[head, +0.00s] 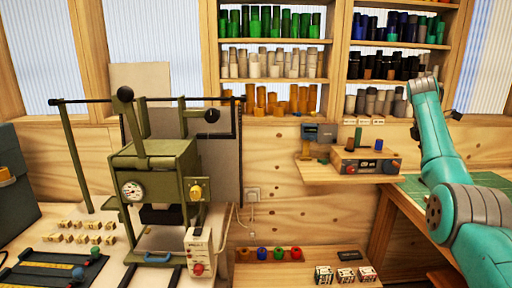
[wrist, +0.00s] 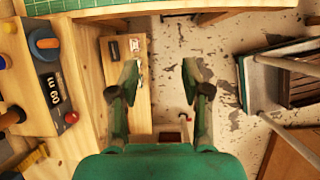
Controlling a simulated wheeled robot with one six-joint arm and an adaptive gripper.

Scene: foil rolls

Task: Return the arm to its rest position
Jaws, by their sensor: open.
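My gripper (wrist: 160,82) is open in the wrist view, with its two fingers apart and nothing between them. It points down over the floor and a low wooden bench. In the head view my teal arm rises from the lower right and bends at the upper right. The gripper itself cannot be made out in the head view.
An olive press (head: 158,170) stands on the left bench. A small shelf (head: 330,174) on the wall carries a device box (head: 368,162). Shelves of foil rolls (head: 270,62) are at the back. A low bench (head: 270,272) holds small coloured rolls. A green mat (wrist: 75,5) shows in the wrist view.

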